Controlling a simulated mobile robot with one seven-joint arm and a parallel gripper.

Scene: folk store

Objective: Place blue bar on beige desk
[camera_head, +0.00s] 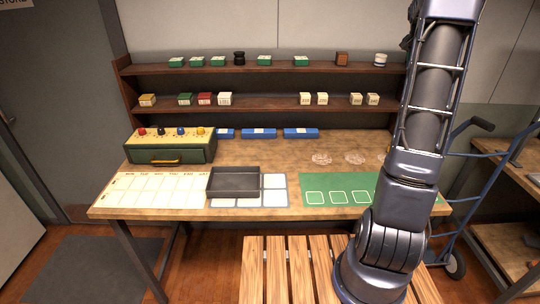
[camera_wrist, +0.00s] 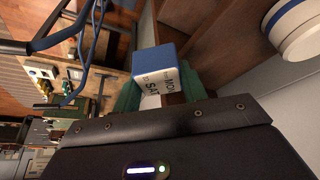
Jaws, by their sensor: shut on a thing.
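A blue bar with a white lettered label (camera_wrist: 160,65) is held between the green fingers of my gripper (camera_wrist: 160,92) in the wrist view. One blue end faces the camera, and the rest is partly hidden by my gripper. In the head view my arm rises at the right and leaves the top edge, so my gripper is out of that view. The beige wooden desk (camera_head: 260,155) stands in the middle, with blue bars (camera_head: 258,133) (camera_head: 301,133) (camera_head: 226,134) lying along its back under the shelves.
A green box with coloured knobs (camera_head: 170,150), a dark tray (camera_head: 233,183), a white grid sheet (camera_head: 150,190) and a green mat (camera_head: 335,190) occupy the desk. Two shelves (camera_head: 265,69) hold small boxes. A white jar (camera_wrist: 300,30) is close in the wrist view. A blue hand truck (camera_head: 455,210) stands right.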

